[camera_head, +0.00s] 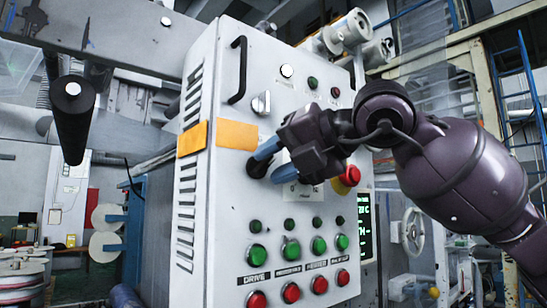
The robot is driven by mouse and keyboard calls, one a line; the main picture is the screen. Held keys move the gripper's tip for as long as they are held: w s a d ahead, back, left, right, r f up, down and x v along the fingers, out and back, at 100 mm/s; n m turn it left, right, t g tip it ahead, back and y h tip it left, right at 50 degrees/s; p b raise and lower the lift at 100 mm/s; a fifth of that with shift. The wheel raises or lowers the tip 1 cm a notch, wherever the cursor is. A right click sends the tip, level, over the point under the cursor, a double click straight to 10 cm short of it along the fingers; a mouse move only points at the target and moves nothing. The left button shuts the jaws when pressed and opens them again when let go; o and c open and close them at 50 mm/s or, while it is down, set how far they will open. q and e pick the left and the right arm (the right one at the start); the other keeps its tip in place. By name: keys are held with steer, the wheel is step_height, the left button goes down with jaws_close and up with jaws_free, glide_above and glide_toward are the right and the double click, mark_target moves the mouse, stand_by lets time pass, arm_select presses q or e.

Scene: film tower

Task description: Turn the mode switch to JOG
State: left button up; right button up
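A pale grey control cabinet (222,235) fills the middle of the view. My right gripper (266,162) comes in from the right, its bluish fingers close in front of the panel's left-middle part. A dark rounded piece (257,168) shows at the fingertips; I cannot tell whether it is a switch knob or part of the gripper. A silver rotary knob (261,103) sits above the fingers, clear of them. I cannot read which knob is the mode switch, and no JOG marking is legible. The hand hides part of the panel and the label plate (301,193) below it. My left gripper is not in view.
A red emergency button (350,176) on yellow stands right of the hand. Green buttons (291,249) and red buttons (291,293) line the lower panel. A black handle (239,70) sticks out at the upper left. A dark roller (72,105) hangs at left.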

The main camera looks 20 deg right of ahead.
steer(key=shift+w+a+f, duration=0.1)
steer(key=shift+w+a, duration=0.05)
steer(key=shift+w, duration=0.05)
steer(key=c, duration=0.6)
jaws_close()
